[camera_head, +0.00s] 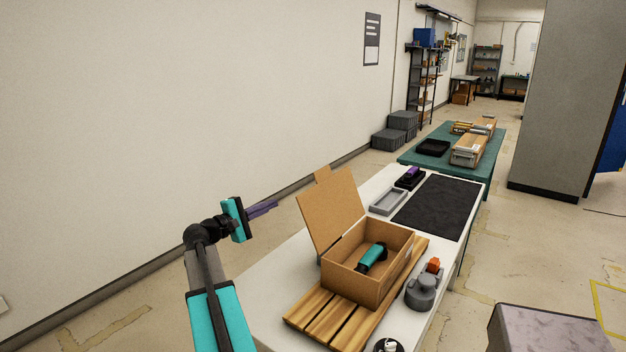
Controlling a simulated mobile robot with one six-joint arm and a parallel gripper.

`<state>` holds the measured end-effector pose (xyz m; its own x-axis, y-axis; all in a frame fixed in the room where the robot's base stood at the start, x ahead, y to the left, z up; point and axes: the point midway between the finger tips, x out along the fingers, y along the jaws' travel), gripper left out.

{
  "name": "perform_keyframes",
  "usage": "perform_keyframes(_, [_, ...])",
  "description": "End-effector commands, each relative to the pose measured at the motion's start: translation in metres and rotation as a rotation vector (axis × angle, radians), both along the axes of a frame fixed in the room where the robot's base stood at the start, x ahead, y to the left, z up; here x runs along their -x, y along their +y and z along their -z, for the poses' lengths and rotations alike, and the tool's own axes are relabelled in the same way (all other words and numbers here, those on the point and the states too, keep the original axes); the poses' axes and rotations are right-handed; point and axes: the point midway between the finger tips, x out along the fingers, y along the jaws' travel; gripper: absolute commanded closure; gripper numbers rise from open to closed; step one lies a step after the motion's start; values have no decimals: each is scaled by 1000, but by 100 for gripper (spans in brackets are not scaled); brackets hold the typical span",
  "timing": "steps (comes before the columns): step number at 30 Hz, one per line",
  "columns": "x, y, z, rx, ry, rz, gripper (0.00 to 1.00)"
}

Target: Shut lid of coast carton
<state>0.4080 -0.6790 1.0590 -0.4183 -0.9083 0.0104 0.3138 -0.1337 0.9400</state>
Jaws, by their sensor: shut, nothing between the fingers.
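A brown cardboard carton (352,280) stands on a slatted wooden board on the white table. Its lid (333,208) is open, raised and leaning back to the left, with a small tab at its top edge. A teal and black object (372,257) lies inside the carton. No label naming the carton can be read. My gripper (264,209) is shut and empty, with its purple fingers pointing right. It is in the air left of the raised lid, apart from it.
The wooden board (312,320) lies on the white table (270,296). A grey pot-like object (421,291) and an orange piece (433,265) stand right of the carton. A grey tray (388,201) and a dark mat (437,207) lie behind. A plain wall runs along the left.

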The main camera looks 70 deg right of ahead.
Motion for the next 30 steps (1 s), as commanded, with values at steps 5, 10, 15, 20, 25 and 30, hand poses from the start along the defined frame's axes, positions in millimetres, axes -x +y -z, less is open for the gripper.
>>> perform_keyframes(5, [25,-12,-40,43,98,58,100])
perform_keyframes(10, [27,-11,-46,50,114,64,100])
perform_keyframes(15, [25,-10,-45,49,112,60,100])
perform_keyframes(20, [25,-12,-45,49,111,60,100])
perform_keyframes(25, [30,-21,-47,49,111,60,100])
perform_keyframes(30, [38,-39,-49,48,110,60,100])
